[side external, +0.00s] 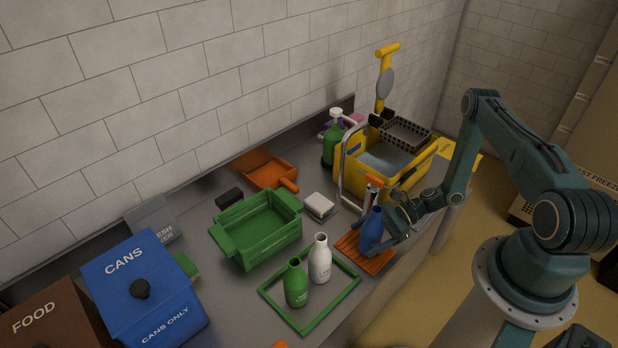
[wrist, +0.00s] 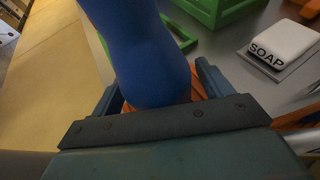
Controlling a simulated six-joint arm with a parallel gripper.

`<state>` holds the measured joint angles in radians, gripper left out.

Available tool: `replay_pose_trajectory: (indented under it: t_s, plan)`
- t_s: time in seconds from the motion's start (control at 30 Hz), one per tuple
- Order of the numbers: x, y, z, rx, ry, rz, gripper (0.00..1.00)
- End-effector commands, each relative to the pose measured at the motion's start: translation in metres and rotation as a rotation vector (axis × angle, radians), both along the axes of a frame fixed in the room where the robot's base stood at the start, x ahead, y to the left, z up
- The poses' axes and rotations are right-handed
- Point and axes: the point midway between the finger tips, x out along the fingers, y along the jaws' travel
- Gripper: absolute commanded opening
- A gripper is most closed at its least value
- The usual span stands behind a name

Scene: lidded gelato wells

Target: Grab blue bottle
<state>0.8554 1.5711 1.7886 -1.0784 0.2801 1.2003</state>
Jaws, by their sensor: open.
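The blue bottle (side external: 372,229) stands upright on a slatted orange mat (side external: 380,262) near the front edge of the counter. In the wrist view the blue bottle (wrist: 147,50) fills the middle, between the two jaws. My gripper (side external: 388,232) is at the bottle from its right side in the side view. In the wrist view my gripper (wrist: 158,85) has its fingers apart, one on each side of the bottle. Gaps show beside the bottle, so the gripper is open around it. The bottle's far side is hidden.
A green frame (side external: 310,328) with a green bottle (side external: 296,283) and a white bottle (side external: 320,259) lies to the left. Behind are a green crate (side external: 262,245), soap (side external: 319,205) and a yellow bucket (side external: 365,186). A blue CANS bin (side external: 145,300) stands far left.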

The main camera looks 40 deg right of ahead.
Motion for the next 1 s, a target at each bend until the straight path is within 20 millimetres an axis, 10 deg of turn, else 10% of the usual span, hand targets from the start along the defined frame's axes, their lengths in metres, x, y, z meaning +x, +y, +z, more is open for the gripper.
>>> replay_pose_trajectory:
  t_s: [0.53,0.8,1.0]
  plan:
    - [0.0012,0.0017,-0.0008,0.000,-0.001,0.000,0.79]
    - [0.0011,0.0017,-0.0007,0.000,-0.001,0.000,0.30]
    - [0.0011,0.0017,-0.0006,0.000,-0.001,0.000,0.30]
